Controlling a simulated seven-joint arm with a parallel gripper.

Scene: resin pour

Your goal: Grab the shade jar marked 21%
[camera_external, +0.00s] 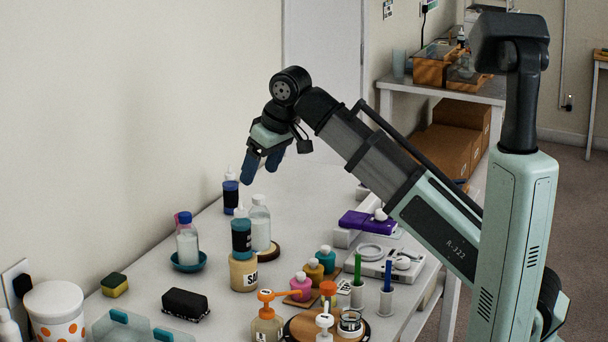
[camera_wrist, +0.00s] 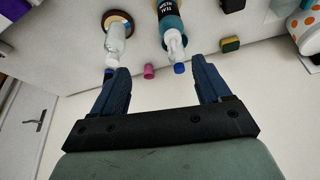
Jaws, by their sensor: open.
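Three small shade jars stand close together right of the middle of the table in the external view: a pink jar (camera_external: 300,289), an orange-yellow jar (camera_external: 314,272) and a teal jar (camera_external: 326,259). Their markings are too small to read, so I cannot tell which is marked 21%. My gripper (camera_external: 262,170) is open and empty, above the back of the table near the wall, up and left of the jars. In the wrist view, my gripper's (camera_wrist: 162,82) blue fingers are spread apart with nothing between them; the three jars cannot be made out there.
A teal-labelled bottle (camera_external: 241,239) stands over a tan labelled jar (camera_external: 243,272), left of the jars. A clear bottle (camera_external: 260,226) and dark-blue bottle (camera_external: 231,195) are behind. Table room behind the jars is clear.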

